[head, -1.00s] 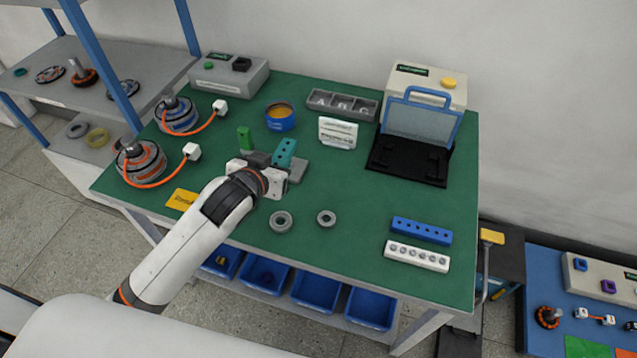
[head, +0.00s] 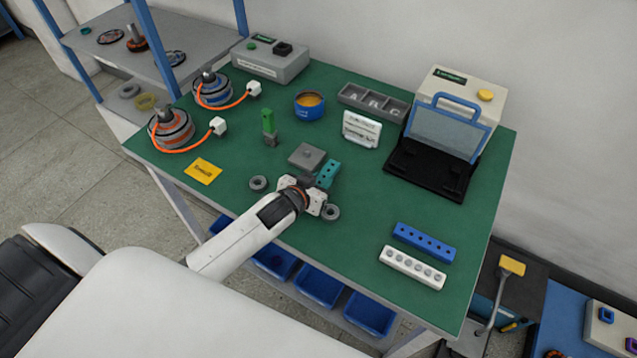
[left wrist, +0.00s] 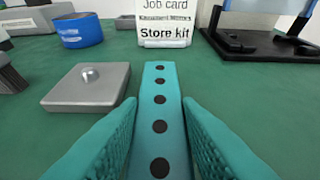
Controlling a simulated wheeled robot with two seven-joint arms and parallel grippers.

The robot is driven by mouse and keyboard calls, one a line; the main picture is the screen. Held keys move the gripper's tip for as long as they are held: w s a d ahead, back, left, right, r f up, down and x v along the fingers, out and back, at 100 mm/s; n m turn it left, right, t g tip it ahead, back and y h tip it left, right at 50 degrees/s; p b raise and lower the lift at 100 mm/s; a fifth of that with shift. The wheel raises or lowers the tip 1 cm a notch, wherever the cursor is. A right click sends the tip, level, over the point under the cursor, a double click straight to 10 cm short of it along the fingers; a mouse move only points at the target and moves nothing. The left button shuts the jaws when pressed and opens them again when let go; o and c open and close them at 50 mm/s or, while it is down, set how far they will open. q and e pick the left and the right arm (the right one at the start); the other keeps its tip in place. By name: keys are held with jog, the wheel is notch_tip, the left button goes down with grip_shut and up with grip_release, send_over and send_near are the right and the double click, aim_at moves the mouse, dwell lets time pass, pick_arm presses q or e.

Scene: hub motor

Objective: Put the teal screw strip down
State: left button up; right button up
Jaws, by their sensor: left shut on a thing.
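The teal screw strip (head: 328,173) is a narrow bar with a row of dark holes. My left gripper (head: 314,188) is shut on it, over the front middle of the green table. In the left wrist view the strip (left wrist: 160,97) points away between the two fingers, its near part between them. Its far end is clear, beside a grey square plate (left wrist: 88,86) with a small knob; the plate also shows in the head view (head: 307,156). I cannot tell whether the strip touches the table. My right gripper is not in view.
Grey rings (head: 258,183) and (head: 330,212) lie on either side of the gripper. A blue strip (head: 424,241) and a white strip (head: 412,267) lie to the right. The store kit card (head: 361,129) stands behind. Green table is bare between gripper and blue strip.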

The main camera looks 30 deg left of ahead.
pick_arm(q)
jog(key=shift+f, duration=0.4)
jog(key=shift+f, duration=0.1)
jog(key=o, duration=1.1)
